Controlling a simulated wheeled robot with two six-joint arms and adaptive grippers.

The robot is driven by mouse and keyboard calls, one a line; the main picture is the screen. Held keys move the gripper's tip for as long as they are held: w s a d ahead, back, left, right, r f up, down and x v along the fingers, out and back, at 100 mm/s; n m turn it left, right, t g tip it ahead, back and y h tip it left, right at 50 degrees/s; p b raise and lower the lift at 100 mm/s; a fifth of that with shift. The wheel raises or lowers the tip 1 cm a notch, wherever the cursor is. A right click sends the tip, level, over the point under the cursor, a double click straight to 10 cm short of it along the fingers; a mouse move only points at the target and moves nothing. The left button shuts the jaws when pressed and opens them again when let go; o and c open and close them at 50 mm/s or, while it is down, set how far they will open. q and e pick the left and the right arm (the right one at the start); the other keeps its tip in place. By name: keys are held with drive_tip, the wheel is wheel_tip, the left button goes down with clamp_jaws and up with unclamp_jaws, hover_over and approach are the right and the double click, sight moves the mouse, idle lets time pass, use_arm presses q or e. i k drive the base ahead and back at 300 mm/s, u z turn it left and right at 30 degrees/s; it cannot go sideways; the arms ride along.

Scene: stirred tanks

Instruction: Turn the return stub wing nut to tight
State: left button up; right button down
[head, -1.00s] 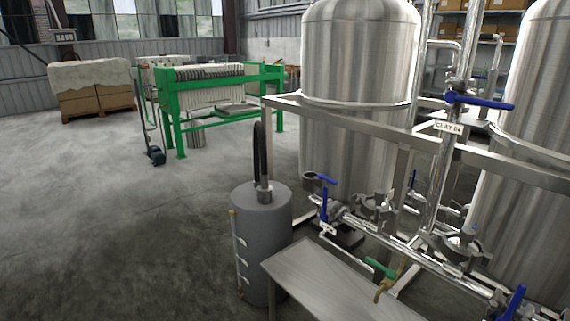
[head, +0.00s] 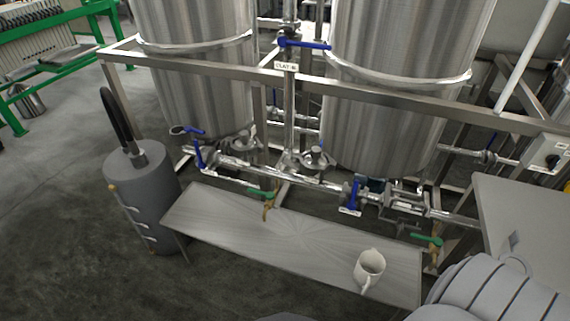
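Two steel tanks, a left one (head: 195,70) and a right one (head: 395,75), stand behind a steel frame. A pipe run (head: 280,178) crosses low in front of them. Clamp-like fittings sit on it, one (head: 314,157) near the middle and one (head: 245,140) under the left tank. A vertical pipe (head: 290,110) with the label "CLAY" (head: 286,66) rises between the tanks. I cannot tell which fitting is the return stub, and no wing nut is distinct enough to read as loose or tight. Neither gripper shows in the head view.
A steel bench (head: 235,225) with a pale jug (head: 369,270) stands in front of the pipes. A grey cylinder (head: 150,185) with a black hose is at left. Blue and green valve handles project from the pipes. A grey table (head: 520,220) is at right.

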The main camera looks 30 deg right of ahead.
sight(292, 163)
drive_tip(key=u, duration=0.05)
drive_tip(key=k, duration=1.2)
drive_tip(key=z, duration=0.9)
drive_tip(key=i, duration=0.7)
drive_tip(key=z, duration=0.5)
